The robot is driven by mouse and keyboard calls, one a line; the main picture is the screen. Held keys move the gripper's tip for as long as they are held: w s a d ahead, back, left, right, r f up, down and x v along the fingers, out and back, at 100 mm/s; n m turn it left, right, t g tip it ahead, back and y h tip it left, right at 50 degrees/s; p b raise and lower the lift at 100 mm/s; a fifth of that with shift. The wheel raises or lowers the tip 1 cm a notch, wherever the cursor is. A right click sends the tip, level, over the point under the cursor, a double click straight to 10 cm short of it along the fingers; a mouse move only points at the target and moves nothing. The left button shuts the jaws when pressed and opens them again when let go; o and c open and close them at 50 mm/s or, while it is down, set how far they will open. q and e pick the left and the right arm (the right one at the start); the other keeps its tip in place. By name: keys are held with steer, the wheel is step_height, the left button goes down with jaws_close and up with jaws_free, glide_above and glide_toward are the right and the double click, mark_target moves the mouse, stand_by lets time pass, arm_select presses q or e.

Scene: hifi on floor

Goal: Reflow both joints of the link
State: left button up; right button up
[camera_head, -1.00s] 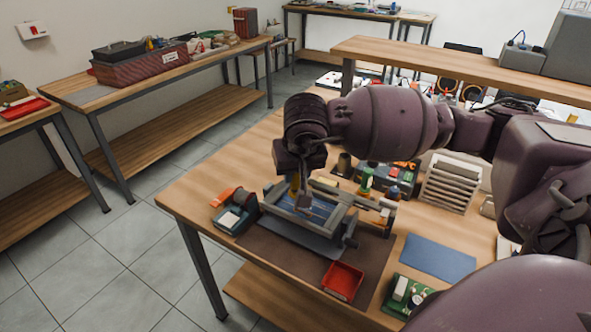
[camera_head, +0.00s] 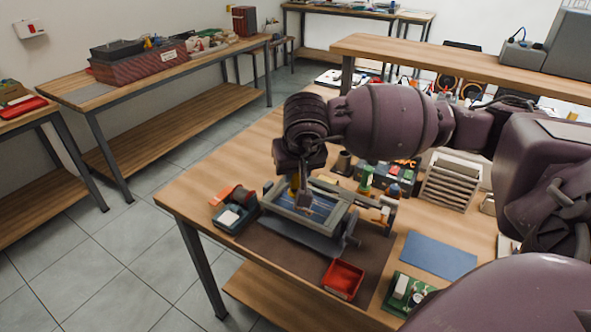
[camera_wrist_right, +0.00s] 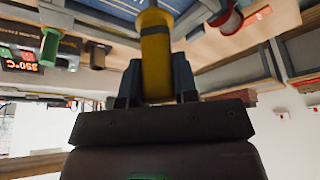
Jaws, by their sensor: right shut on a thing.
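My right gripper (camera_head: 303,182) is over the grey board holder (camera_head: 350,222) on the bench. In the right wrist view its dark fingers (camera_wrist_right: 156,78) are shut on a yellow-handled tool (camera_wrist_right: 155,50), which looks like a soldering iron. The tool points toward a blue board (camera_head: 322,207) held in the frame. The tool's tip is hidden or too small to see, so I cannot tell whether it touches the board. The link and its two joints cannot be made out. My left gripper is not in view.
A red tray (camera_head: 343,279) and a green board (camera_head: 408,291) lie in front and to the right. A blue mat (camera_head: 438,256) lies at right, near a slatted rack (camera_head: 452,182). A small box with a spool (camera_head: 234,214) stands left of the holder.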

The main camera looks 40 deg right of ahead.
steer(key=shift+f, duration=0.15)
stand_by(2.7)
stand_by(0.5)
steer(key=shift+r+p, duration=0.6)
steer(key=shift+r, duration=1.75)
